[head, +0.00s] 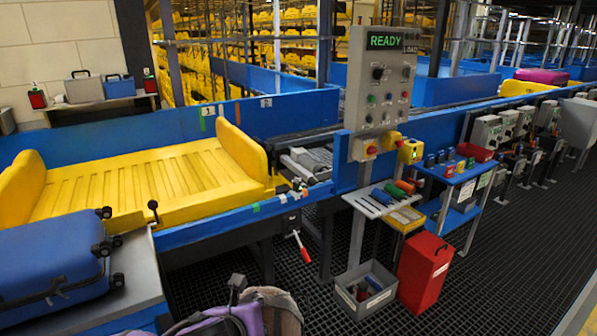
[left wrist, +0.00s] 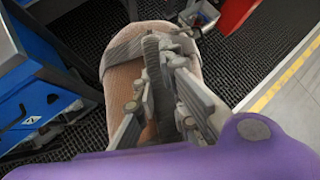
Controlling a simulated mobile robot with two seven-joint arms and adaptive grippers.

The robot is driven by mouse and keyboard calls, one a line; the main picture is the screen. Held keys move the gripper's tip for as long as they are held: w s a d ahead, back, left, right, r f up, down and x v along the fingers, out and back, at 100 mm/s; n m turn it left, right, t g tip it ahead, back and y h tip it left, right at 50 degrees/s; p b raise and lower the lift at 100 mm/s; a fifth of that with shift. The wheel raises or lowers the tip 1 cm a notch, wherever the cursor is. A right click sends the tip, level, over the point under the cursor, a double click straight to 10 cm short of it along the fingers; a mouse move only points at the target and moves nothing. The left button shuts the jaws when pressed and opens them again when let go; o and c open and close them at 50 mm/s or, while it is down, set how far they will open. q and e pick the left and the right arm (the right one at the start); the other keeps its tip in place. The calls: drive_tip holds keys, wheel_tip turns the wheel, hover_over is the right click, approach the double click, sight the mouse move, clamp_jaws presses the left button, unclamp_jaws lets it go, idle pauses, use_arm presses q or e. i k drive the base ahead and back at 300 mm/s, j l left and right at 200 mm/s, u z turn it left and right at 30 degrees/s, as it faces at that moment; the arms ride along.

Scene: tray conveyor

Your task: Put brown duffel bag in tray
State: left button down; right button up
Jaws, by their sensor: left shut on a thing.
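The brown duffel bag (left wrist: 122,82) is below my left gripper (left wrist: 165,62) in the left wrist view, a tan rounded end with a dark strap across it. The gripper is shut on the bag's dark strap or handle; the fingers hide the exact contact. In the head view the bag (head: 284,299) shows only in part at the bottom edge, behind my purple arm. The yellow tray (head: 135,188) lies empty on the blue-sided conveyor at left, up and to the left of the bag. My right gripper is not in view.
A blue suitcase (head: 50,262) lies on a grey surface (head: 142,270) at lower left, close to the tray. A control post with a READY panel (head: 382,75) stands right of the tray. A grey bin (head: 361,292) and red box (head: 424,273) stand on the dark grating.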

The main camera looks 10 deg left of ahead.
sight(203, 177)
drive_tip(key=i, duration=0.95)
drive_tip(key=i+l+u, duration=0.15)
drive_tip(key=i+u, duration=0.15)
drive_tip(key=i, duration=0.4)
